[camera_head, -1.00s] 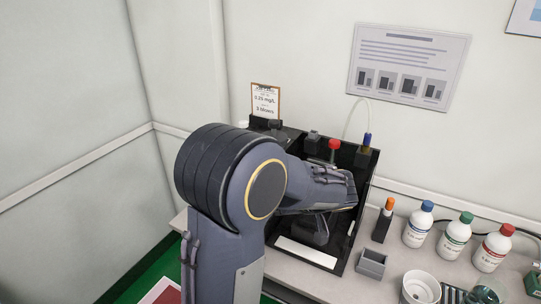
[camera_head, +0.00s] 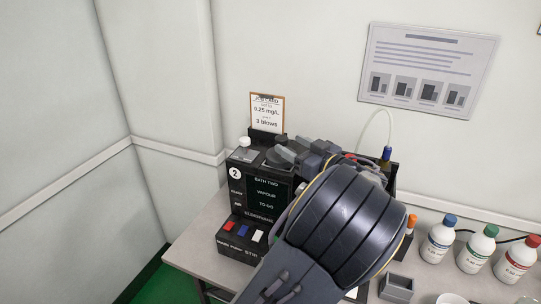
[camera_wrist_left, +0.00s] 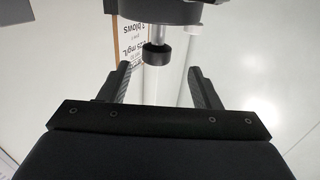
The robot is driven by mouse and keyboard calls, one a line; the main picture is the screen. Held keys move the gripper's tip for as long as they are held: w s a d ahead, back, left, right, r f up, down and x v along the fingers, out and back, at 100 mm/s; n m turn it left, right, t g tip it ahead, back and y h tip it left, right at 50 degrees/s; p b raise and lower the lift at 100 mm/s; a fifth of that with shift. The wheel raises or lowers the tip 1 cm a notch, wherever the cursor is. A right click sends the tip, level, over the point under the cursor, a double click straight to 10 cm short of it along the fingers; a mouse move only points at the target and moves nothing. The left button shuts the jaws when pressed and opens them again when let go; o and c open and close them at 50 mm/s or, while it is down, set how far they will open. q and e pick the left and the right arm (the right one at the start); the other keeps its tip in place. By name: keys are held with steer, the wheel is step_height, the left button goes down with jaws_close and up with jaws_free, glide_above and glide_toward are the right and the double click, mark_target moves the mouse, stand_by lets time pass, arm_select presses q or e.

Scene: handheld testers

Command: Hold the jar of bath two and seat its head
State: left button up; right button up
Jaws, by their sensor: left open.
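The bath two unit (camera_head: 236,195) is a black box with a "2" badge and a screen reading "BATH TWO VAPOUR TO GO". My left gripper (camera_head: 279,152) is over its back part, fingers towards the clipboard side. In the left wrist view the gripper (camera_wrist_left: 160,82) is open, with nothing gripped. A black round knob on a short metal stem (camera_wrist_left: 157,53) hangs beneath a dark disc (camera_wrist_left: 152,10), just beyond and between the fingertips; I cannot tell whether it is the head. My left arm hides much of the unit's right side. My right gripper is not in view.
A clipboard card (camera_head: 266,113) stands behind the unit. A white cap (camera_head: 244,142) sits on its top. A switch panel (camera_head: 238,238) is in front. To the right are a blue-topped fitting with tube (camera_head: 386,154), a grey holder (camera_head: 397,287) and capped bottles (camera_head: 439,240).

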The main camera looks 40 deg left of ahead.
mark_target(277, 136)
arm_select(q)
steer(key=shift+a, duration=0.6)
steer(key=shift+w+a+r, duration=0.1)
steer(key=shift+a, duration=0.2)
steer(key=a+p, duration=0.1)
steer(key=a, duration=0.1)
steer(key=w+a+p, duration=0.1)
steer(key=a, duration=0.1)
steer(key=shift+w+a+f, duration=0.1)
steer(key=shift+a+f, duration=0.1)
steer(key=shift+a, duration=0.45)
steer(key=shift+f, duration=0.1)
jaws_close()
